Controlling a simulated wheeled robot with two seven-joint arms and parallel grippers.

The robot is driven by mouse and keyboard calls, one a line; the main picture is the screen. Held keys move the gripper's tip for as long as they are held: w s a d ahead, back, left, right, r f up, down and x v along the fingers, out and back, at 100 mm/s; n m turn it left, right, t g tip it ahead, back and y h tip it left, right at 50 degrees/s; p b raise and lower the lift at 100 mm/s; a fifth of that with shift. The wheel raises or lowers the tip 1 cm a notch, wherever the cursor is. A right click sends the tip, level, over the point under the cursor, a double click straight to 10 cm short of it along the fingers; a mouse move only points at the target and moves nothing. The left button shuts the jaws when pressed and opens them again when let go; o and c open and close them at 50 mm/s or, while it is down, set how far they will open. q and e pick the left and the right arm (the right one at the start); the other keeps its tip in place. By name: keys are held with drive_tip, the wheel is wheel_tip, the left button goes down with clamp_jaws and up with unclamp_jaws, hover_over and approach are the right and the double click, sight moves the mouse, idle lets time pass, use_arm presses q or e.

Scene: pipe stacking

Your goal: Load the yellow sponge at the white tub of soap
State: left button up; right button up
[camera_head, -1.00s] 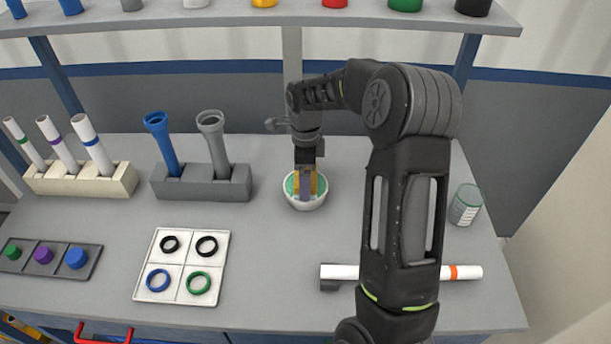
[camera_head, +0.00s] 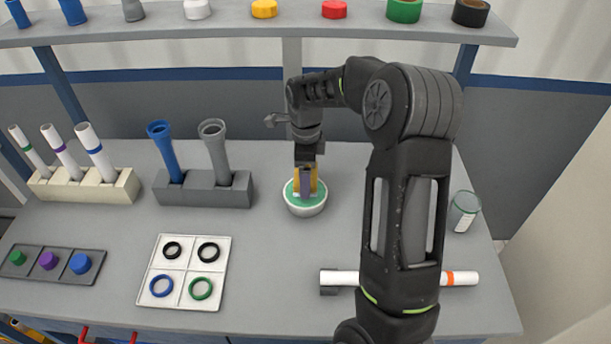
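The white tub of soap (camera_head: 306,210) stands upright on the table near the middle, with green soap (camera_head: 291,192) inside. My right gripper (camera_head: 307,180) reaches down over the tub from above. It appears shut on the yellow sponge (camera_head: 317,176), which shows beside and behind a purple-grey finger. The sponge's lower end is at or just above the soap; I cannot tell whether they touch. My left gripper is out of view.
A grey holder (camera_head: 206,195) with blue and grey pipes stands left of the tub. A white tray (camera_head: 184,272) with rings lies in front. A white tube (camera_head: 342,278) lies partly behind my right forearm; a glass jar (camera_head: 463,212) stands at the right. A shelf (camera_head: 230,33) spans the back.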

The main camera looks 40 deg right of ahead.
drive_tip(key=shift+r+p, duration=0.95)
drive_tip(key=shift+r, duration=0.8)
drive_tip(key=n, duration=0.4)
drive_tip(key=shift+s, duration=0.1)
drive_tip(key=shift+a+f+n, duration=0.1)
drive_tip(key=shift+n, duration=1)
drive_tip(key=shift+a+n, duration=0.3)
drive_tip(key=shift+n, duration=0.8)
drive_tip(key=w+a+r+n, duration=0.1)
drive_tip(key=w+a+n, duration=0.1)
drive_tip(key=a+n, duration=0.6)
drive_tip(key=w+a+r+n, duration=0.1)
drive_tip(key=w+a+n, duration=0.1)
drive_tip(key=a+n, duration=0.7)
drive_tip(key=a, duration=0.3)
drive_tip(key=shift+a+r+n, duration=0.2)
drive_tip(key=shift+a+n, duration=0.1)
